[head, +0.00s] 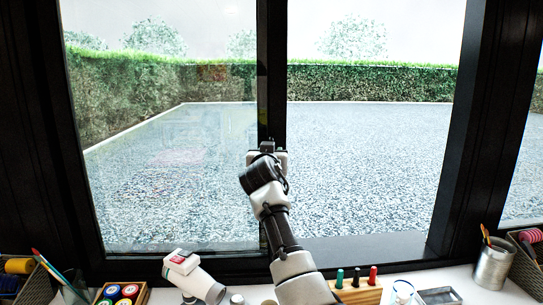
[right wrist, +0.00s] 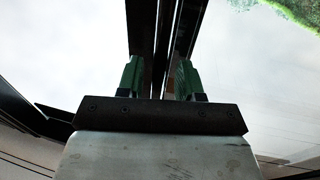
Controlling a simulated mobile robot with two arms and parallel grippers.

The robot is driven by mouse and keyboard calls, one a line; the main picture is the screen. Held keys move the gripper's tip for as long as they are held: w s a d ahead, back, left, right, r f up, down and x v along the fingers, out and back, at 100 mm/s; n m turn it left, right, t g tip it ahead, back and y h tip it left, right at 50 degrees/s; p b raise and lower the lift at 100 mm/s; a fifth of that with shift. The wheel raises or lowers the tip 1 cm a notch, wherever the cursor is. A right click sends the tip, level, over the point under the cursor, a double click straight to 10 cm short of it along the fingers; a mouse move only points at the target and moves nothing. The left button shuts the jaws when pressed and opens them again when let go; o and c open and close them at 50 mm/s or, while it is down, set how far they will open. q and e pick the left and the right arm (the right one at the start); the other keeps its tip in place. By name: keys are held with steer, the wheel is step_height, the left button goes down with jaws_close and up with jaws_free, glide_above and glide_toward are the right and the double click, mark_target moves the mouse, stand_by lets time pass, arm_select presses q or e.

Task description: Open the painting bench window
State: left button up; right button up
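The painting bench window (head: 272,55) fills the head view, with a black frame and a dark upright in the middle. The left pane (head: 170,170) shows faint reflections; the right half (head: 365,170) looks clear of them. My right arm reaches up from the bench, and my right gripper (head: 267,148) is at the middle upright. In the right wrist view, the green fingertips of my right gripper (right wrist: 159,78) are apart, on either side of dark upright bars (right wrist: 163,45). Whether they touch the bars cannot be told. My left gripper is not in view.
Along the bench below are a box of paint pots (head: 120,294), a white item with a red label (head: 183,262), a wooden block with several coloured bottles (head: 357,289) and a metal can with brushes (head: 494,263). A gravel yard and hedge lie outside.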

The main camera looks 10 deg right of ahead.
steer(key=b+v, duration=0.2)
steer(key=v, duration=0.5)
steer(key=shift+s+b, duration=0.25)
steer(key=shift+b, duration=0.05)
steer(key=shift+a, duration=0.15)
